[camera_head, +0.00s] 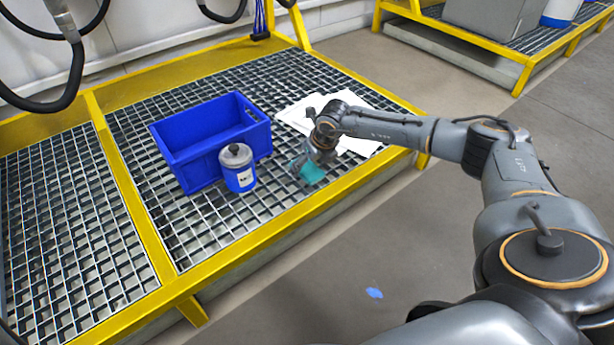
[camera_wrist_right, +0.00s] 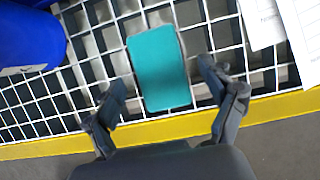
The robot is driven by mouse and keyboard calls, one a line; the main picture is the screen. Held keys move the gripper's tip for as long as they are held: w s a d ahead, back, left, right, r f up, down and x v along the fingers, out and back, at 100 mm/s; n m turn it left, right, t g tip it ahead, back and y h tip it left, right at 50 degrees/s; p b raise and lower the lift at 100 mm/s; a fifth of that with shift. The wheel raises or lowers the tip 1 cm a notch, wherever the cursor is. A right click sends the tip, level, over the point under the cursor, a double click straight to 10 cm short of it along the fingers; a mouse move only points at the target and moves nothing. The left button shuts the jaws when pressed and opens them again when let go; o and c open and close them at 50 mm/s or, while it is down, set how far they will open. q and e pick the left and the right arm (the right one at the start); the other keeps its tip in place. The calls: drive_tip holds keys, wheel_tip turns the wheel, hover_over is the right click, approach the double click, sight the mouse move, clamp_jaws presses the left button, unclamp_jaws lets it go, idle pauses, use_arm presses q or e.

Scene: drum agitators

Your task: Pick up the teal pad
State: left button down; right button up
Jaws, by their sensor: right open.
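The teal pad (camera_head: 312,173) lies on the metal grating near the yellow front edge, right of the blue canister. In the right wrist view the teal pad (camera_wrist_right: 158,70) is a rounded rectangle between and slightly beyond the two fingertips. My right gripper (camera_wrist_right: 165,95) is open, with one finger on each side of the pad and visible gaps to it. In the head view my right gripper (camera_head: 305,160) is just above the pad and partly hides it. My left gripper is not in view.
A blue crate (camera_head: 195,150) stands on the grating (camera_head: 130,115), with a grey-lidded blue canister (camera_head: 239,178) in front of it. White paper sheets (camera_head: 362,146) lie behind my right gripper. A yellow rail (camera_head: 250,240) borders the front.

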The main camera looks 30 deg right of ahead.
drive_tip(key=shift+w+f, duration=0.2)
drive_tip(key=shift+f, duration=0.25)
drive_tip(key=shift+f, duration=0.3)
idle(0.4)
drive_tip(key=c, duration=1)
